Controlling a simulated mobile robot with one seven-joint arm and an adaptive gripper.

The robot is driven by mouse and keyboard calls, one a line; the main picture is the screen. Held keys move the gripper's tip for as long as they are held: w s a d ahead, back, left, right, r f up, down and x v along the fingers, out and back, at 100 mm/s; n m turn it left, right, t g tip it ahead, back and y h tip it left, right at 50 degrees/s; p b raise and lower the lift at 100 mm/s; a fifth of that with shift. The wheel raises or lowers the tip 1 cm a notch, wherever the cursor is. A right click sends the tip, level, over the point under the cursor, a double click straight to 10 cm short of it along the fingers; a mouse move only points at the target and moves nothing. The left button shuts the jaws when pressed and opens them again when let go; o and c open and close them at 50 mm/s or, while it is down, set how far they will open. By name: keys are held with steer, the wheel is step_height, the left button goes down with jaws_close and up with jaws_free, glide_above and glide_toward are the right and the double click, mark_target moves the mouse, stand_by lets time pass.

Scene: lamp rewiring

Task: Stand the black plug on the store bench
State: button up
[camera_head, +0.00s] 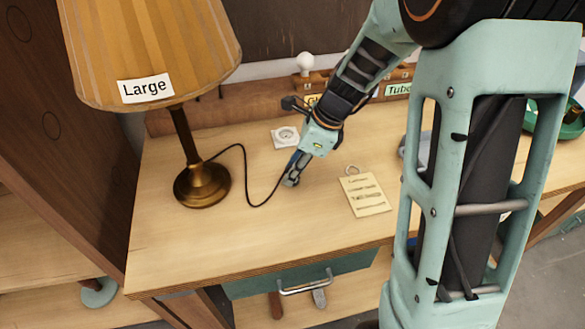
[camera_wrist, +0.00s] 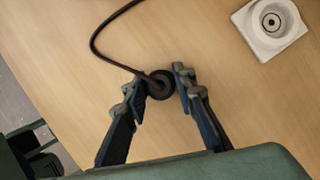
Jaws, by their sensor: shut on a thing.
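The black plug (camera_wrist: 162,82) is a round dark piece between the two fingertips of my gripper (camera_wrist: 158,90) in the wrist view. My gripper is shut on it. In the head view my gripper (camera_head: 291,179) points down low over the wooden bench (camera_head: 230,245), and its fingers hide most of the plug. A black cord (camera_head: 247,185) runs from the plug to the brass-based lamp (camera_head: 202,185). I cannot tell whether the plug touches the bench top.
A white square socket (camera_head: 286,137) lies behind my gripper, also in the wrist view (camera_wrist: 270,25). A written card (camera_head: 365,194) lies to the right. The lamp's "Large" shade (camera_head: 150,50) overhangs the left. The front of the bench is clear.

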steer(key=shift+f, duration=0.1)
steer(key=o, duration=1.2)
